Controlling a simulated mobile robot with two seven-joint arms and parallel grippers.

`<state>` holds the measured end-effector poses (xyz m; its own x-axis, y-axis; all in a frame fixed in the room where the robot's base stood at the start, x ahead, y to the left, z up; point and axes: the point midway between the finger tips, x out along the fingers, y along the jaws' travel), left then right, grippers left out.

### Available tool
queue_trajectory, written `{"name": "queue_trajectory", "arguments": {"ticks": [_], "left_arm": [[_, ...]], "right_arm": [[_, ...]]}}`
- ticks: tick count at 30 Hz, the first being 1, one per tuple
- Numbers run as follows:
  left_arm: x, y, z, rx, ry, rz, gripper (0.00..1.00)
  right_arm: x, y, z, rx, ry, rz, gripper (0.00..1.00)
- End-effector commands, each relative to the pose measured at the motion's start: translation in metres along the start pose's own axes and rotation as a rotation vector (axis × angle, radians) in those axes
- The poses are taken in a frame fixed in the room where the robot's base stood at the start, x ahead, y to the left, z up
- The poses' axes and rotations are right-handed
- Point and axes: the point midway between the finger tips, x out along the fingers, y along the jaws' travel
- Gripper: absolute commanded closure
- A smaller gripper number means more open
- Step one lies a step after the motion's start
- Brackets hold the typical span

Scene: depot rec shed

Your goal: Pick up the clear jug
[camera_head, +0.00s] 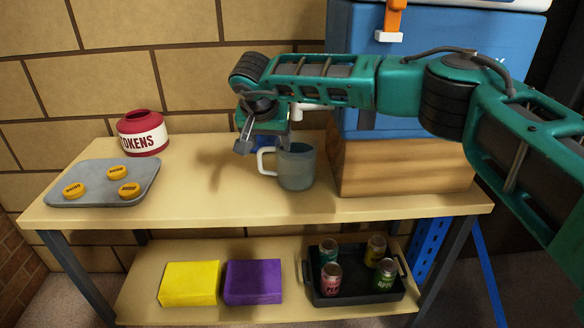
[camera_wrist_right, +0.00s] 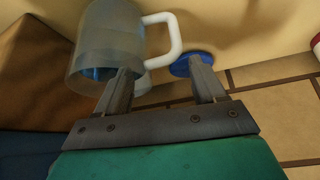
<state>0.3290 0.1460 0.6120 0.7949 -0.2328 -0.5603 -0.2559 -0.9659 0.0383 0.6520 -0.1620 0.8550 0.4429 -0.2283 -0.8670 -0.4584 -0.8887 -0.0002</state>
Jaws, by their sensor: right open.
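The clear jug (camera_head: 298,172) stands upright on the table top, its white handle pointing left. I cannot tell whether a finger touches the jug. My left gripper is not in view.
A blue cooler on a wooden block (camera_head: 400,168) stands right of the jug. A blue disc (camera_wrist_right: 184,66) lies near the right finger. Left are a red token pot (camera_head: 142,134) and a grey tray (camera_head: 95,164) with yellow tokens. The lower shelf holds boxes and a black can tray (camera_head: 345,298).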

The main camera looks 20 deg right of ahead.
Motion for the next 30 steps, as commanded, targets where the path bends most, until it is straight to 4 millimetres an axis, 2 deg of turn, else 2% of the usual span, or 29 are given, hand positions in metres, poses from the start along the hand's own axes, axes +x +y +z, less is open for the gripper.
{"name": "queue_trajectory", "arguments": {"ticks": [2,24,30], "left_arm": [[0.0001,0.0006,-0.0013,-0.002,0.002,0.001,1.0],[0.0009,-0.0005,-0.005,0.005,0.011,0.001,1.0],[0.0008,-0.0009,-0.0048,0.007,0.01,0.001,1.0]], "right_arm": [[-0.0002,0.0,0.0001,0.0,0.0,0.0,0.3],[-0.0002,0.0001,0.0005,0.0,-0.001,0.0,1.0],[-0.0001,0.0,0.0007,0.0,-0.002,0.0,1.0]]}}
